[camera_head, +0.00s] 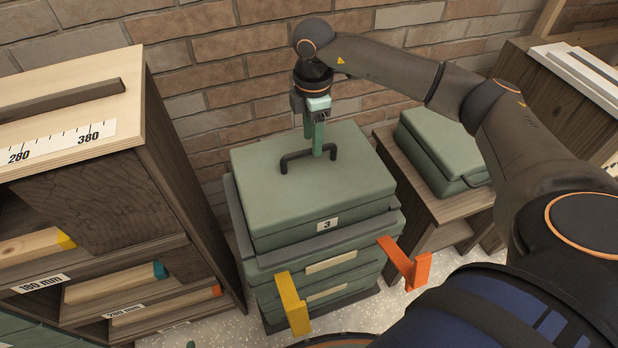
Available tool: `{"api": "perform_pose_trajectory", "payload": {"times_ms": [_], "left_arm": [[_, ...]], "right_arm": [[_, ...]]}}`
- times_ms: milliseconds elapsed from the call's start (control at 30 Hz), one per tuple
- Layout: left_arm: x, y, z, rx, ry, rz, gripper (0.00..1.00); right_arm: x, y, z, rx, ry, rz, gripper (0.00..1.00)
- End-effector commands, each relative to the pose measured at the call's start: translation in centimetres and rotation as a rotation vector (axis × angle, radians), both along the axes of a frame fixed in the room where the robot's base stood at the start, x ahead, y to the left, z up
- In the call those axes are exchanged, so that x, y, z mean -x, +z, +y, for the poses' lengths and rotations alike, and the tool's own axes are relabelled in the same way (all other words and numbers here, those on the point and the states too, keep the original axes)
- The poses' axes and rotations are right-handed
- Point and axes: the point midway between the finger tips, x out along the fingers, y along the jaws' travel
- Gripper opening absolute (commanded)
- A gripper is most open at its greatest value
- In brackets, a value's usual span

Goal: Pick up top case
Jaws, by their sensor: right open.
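The top case (270,200) is a green box with a dark handle (298,157) on its lid and a white label marked 3 on its front. It sits on top of a stack of green cases (313,272). My right gripper (318,150) points down over the lid, its green fingers at the right part of the handle. It is open, and the handle seems to lie at or just behind the fingers; whether it is between them I cannot tell. My left gripper is not in view.
A wooden rack (150,130) with labelled slots stands close on the left. Another green case (440,150) sits on a low wooden cabinet (455,215) at the right. A yellow bracket (291,303) and an orange bracket (408,266) stick out in front of the stack. A brick wall (230,60) is behind.

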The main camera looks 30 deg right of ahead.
Motion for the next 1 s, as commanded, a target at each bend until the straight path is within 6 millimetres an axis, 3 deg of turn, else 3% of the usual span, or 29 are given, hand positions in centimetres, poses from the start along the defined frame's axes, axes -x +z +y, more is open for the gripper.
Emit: {"api": "perform_pose_trajectory", "payload": {"times_ms": [333, 667, 1000], "left_arm": [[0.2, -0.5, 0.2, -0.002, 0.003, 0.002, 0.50], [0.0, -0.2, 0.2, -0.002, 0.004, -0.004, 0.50], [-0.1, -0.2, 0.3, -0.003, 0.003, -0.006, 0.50]], "right_arm": [[-0.5, -4.6, 0.4, 0.000, 0.001, 0.004, 0.53], [-0.6, -5.3, 0.5, 0.000, 0.002, 0.001, 0.53], [-0.6, -5.3, 0.5, -0.001, 0.002, 0.001, 0.16]]}}
